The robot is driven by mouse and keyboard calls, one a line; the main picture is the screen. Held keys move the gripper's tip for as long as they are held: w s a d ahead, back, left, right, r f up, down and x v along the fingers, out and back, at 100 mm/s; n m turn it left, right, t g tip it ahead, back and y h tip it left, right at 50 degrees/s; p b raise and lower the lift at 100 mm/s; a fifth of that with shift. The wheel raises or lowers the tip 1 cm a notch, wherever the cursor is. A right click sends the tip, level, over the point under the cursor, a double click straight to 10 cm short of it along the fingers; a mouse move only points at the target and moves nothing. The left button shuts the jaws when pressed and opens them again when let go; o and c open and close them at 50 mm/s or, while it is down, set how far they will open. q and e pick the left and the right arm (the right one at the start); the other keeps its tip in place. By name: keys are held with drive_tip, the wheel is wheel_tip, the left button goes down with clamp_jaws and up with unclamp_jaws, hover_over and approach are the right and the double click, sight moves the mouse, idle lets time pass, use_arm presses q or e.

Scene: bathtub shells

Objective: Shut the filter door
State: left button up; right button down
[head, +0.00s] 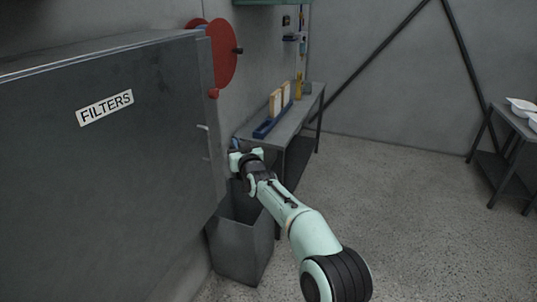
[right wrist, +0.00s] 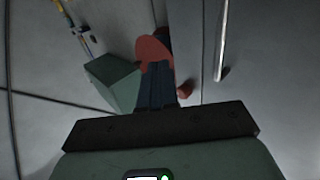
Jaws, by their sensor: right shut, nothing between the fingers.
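The filter door (head: 110,170) is a large dark grey panel with a white FILTERS label, filling the left of the head view. A small pale handle (head: 203,128) sits near its right edge. The head view does not clearly show whether the door stands ajar. My right gripper (head: 240,158) is shut and empty, to the right of the door's edge and below handle height, apart from the handle. In the right wrist view, the shut fingers (right wrist: 161,88) point toward a red disc, with a pale bar handle (right wrist: 221,42) to their right. My left gripper is out of view.
A grey open bin (head: 240,245) stands below my right gripper. A red wheel (head: 222,52) is on the wall beyond the door. A workbench (head: 300,118) with a blue tray (head: 272,122) stands behind. Open floor (head: 400,220) lies to the right.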

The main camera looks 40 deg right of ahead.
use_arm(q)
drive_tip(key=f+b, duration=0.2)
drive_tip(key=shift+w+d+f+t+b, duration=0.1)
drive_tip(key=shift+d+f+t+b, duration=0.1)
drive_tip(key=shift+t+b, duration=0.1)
use_arm(e)
drive_tip(key=s+d, duration=0.6)
drive_tip(key=s, duration=0.3)
drive_tip(key=shift+s, duration=0.25)
